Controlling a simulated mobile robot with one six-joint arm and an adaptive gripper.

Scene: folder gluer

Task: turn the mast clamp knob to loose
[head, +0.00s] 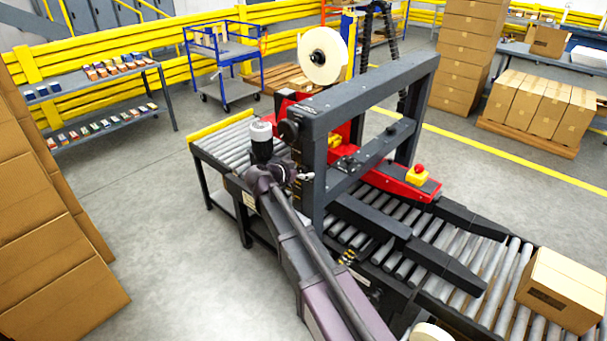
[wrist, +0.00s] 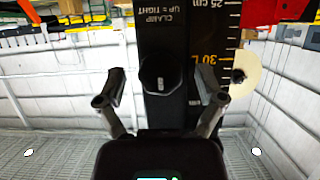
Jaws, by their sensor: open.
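The mast clamp knob (wrist: 160,76) is dark and round, with a small pale mark near its lower edge, in the middle of the wrist view. It sits on a black clamp block labelled "CLAMP UP = TIGHT", which appears upside down in this view. My gripper (wrist: 160,92) is open, with one finger on each side of the knob and a visible gap to each. I cannot tell whether the fingertips reach the knob's depth.
A dark scale strip (wrist: 216,60) with yellow marks runs beside the knob. The sealer's dark frame (head: 365,92) spans the roller conveyor (head: 222,142). A carton (head: 562,290) lies on the conveyor at right. Floor is clear at left of the machine.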

